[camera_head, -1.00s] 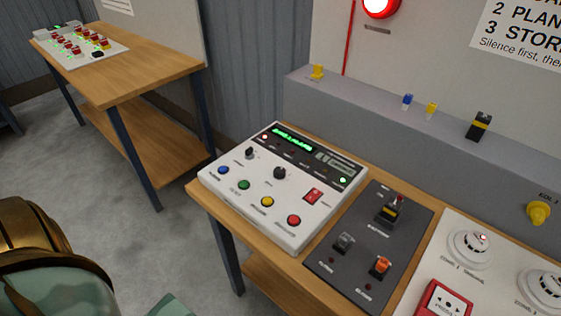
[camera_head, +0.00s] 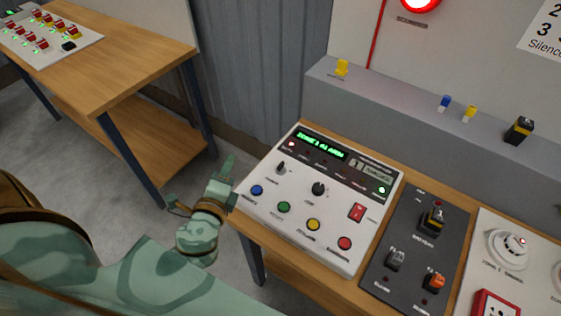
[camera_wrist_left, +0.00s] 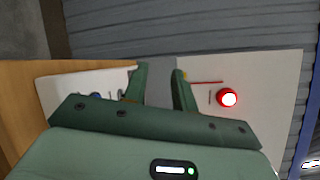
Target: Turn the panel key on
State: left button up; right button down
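The white control panel (camera_head: 300,222) lies on the wooden bench, with a lit green display (camera_head: 320,146) along its back. A small black knob or key switch (camera_head: 281,167) stands near the panel's back left, and a larger dark knob (camera_head: 318,188) is right of it. I cannot tell for certain which one is the key. My left gripper (camera_head: 222,180) is beside the panel's left edge, apart from both knobs. In the left wrist view its two fingers (camera_wrist_left: 160,75) stand apart with nothing between them. My right gripper is not in view.
Blue (camera_head: 257,190), green, yellow and red buttons line the panel's front, with a red rocker switch (camera_head: 357,212) at the right. A dark switch plate (camera_head: 410,255) lies beyond. A grey ledge (camera_head: 380,100) runs behind. Open floor separates this bench from another bench (camera_head: 120,70).

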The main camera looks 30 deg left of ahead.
aim_at(280, 164)
pick_arm(q)
jog(key=d+f+m+g+h, duration=0.1)
jog(key=m+h, duration=0.1)
jog(key=m, duration=0.4)
jog(key=d+f+m+h, duration=0.1)
jog(key=d+m+h, duration=0.1)
jog(key=m, duration=0.4)
jog(key=d+f+m+g+h+p, duration=0.1)
jog(key=d+m+h, duration=0.1)
jog(key=m, duration=0.4)
jog(key=shift+s+f+m+g+h, duration=0.25)
jog(key=shift+m+g+h, duration=0.05)
jog(key=shift+h, duration=0.2)
jog(key=shift+w+f, duration=0.2)
jog(key=shift+f, duration=0.05)
jog(key=b+x, duration=0.2)
jog(key=x, duration=1.2)
jog(key=shift+w+d+f+b, duration=0.1)
jog(key=shift+w+f+b, duration=0.1)
jog(key=shift+b, duration=0.2)
jog(key=shift+w+d+f, duration=0.1)
jog(key=shift+w+f, duration=0.05)
jog(key=shift+w, duration=0.45)
grip_shut()
